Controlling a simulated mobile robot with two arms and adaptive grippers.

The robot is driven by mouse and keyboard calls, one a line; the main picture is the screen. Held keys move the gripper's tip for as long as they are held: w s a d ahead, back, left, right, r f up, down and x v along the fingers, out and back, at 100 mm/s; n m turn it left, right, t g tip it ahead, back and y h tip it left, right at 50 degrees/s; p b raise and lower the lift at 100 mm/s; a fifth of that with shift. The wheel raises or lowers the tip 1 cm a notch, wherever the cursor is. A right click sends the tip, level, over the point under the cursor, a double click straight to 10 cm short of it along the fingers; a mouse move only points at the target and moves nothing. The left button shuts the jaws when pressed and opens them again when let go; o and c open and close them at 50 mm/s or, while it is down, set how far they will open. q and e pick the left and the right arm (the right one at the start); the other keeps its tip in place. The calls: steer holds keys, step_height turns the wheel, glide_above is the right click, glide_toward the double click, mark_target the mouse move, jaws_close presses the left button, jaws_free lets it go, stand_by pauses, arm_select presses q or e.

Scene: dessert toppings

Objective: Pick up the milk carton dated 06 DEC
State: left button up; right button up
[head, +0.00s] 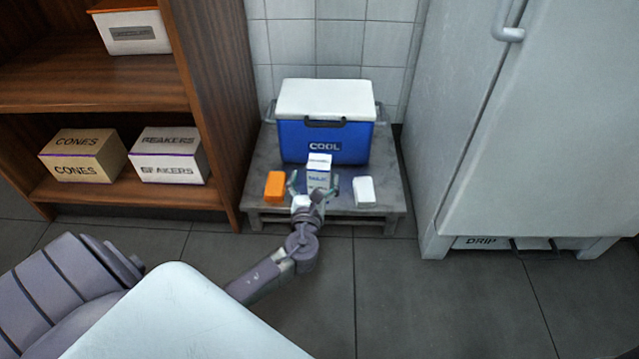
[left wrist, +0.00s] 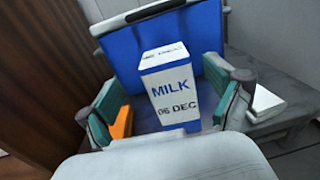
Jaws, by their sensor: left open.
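The milk carton (head: 319,172) is white and blue and stands upright on a low grey table (head: 390,186), in front of a blue cooler. In the left wrist view the carton (left wrist: 170,88) reads MILK and 06 DEC on its front. My left gripper (head: 314,186) is open, with one finger on each side of the carton. In the left wrist view its fingers (left wrist: 168,108) show gaps to the carton on both sides. The carton's lower part is partly hidden by the gripper in the head view. My right gripper is not in view.
The blue cooler (head: 324,140) with a white lid marked COOL stands behind the carton. An orange block (head: 274,186) lies left of it and a white block (head: 364,190) right. A wooden shelf (head: 207,120) stands left, a white fridge (head: 530,130) right.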

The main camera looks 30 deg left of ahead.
mark_target(319, 161)
arm_select(q)
steer(key=b+x, duration=0.2)
steer(key=x, duration=0.1)
steer(key=b+x, duration=0.1)
steer(key=x, duration=0.1)
steer(key=shift+w+d+r, duration=0.15)
steer(key=shift+d, duration=0.15)
steer(key=shift+w+a+r, duration=0.15)
steer(key=shift+w, duration=0.15)
steer(key=shift+c, duration=0.2)
steer(key=shift+r, duration=0.1)
jaws_close()
